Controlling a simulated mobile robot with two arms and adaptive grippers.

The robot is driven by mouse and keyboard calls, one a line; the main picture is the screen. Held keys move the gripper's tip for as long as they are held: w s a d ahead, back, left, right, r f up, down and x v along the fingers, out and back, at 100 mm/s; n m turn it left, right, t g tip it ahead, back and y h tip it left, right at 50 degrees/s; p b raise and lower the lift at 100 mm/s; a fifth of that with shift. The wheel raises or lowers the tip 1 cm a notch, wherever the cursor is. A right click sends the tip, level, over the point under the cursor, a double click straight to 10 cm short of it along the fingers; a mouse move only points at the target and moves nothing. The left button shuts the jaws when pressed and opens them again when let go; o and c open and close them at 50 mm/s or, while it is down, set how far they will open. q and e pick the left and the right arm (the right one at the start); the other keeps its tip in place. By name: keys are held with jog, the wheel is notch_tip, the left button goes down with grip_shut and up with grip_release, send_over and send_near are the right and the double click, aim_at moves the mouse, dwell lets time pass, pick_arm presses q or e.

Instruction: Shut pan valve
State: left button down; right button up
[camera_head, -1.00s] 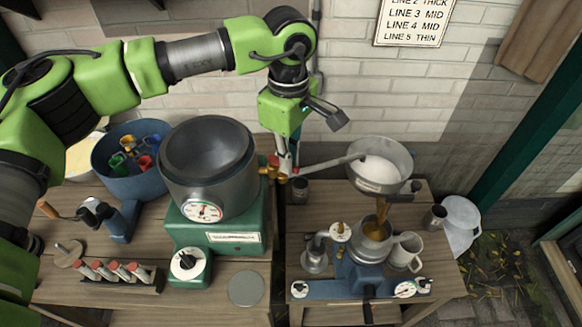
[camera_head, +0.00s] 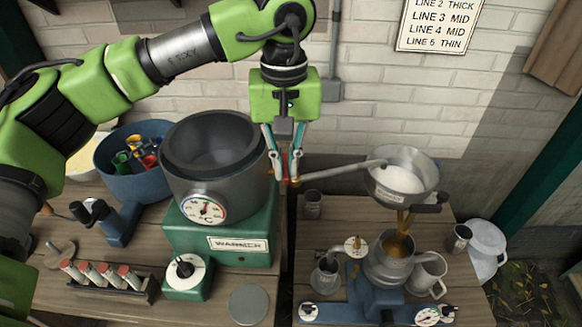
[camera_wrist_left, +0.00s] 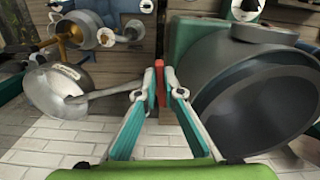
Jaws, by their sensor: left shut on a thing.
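The warmer's large grey pan (camera_head: 215,155) stands on its green base. My left gripper (camera_head: 286,181) is at the pan's right side, pointing down. Its fingers are shut on the red valve lever (camera_wrist_left: 160,82), which stands between the fingertips in the left wrist view. The fingers cover most of the valve body in the head view. A grey spout (camera_head: 335,172) runs from beside the fingertips to a small pan (camera_head: 402,178) with white contents. My right gripper is out of view.
A blue bowl of coloured parts (camera_head: 132,160) stands at the left, near a rack of red-capped bottles (camera_head: 105,275). A blue stand (camera_head: 375,308), a mug (camera_head: 428,272) and a small cup (camera_head: 313,205) are on the right bench. The brick wall is close behind.

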pick_arm(q)
jog(key=shift+a+r+m, duration=0.1)
jog(key=shift+a+m, duration=0.15)
jog(key=shift+m, duration=0.45)
jog(key=c, duration=2.2)
grip_release()
jog(key=shift+o, duration=0.2)
notch_tip(320, 180, up, 12)
